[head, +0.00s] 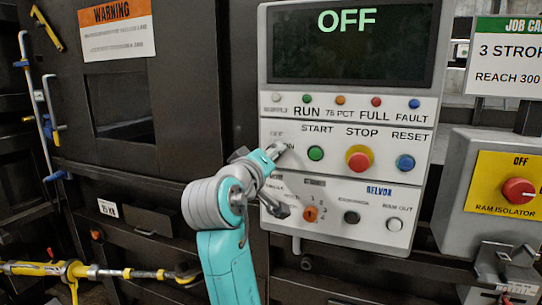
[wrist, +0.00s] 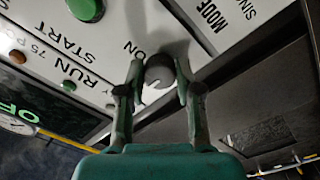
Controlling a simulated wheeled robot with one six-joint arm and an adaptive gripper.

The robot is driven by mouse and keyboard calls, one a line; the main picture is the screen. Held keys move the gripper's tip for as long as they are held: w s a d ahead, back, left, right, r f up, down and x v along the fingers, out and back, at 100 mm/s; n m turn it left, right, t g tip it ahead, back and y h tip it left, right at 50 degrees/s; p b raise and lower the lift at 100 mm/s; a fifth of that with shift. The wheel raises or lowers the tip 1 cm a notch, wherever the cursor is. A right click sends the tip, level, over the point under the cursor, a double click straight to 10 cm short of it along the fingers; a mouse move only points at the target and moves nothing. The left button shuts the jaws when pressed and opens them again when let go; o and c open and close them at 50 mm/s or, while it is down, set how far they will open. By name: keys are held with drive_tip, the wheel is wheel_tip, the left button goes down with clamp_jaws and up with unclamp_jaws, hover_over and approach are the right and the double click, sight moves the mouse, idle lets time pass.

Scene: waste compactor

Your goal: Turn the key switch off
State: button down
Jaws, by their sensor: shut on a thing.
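The key switch (wrist: 158,72) shows in the wrist view as a dark round knob on the light panel, with an "ON" label beside it. My gripper (wrist: 156,84) has a finger on each side of the knob and is shut on it. In the head view my gripper (head: 277,152) reaches the left side of the control panel (head: 284,168), by the small "OFF" and "ON" labels. The gripper hides most of the switch there, so its exact angle is hard to tell. The display (head: 350,45) reads "OFF" in green.
Right of the switch are a green start button (head: 316,153), a red stop button on yellow (head: 359,159) and a blue reset button (head: 405,162). A red ram isolator knob (head: 518,191) is on a separate box at right.

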drive_tip(key=c, duration=0.8)
unclamp_jaws()
drive_tip(key=shift+o, duration=0.2)
drive_tip(key=v, duration=1.2)
drive_tip(key=shift+f, duration=0.1)
drive_tip(key=shift+f, duration=0.1)
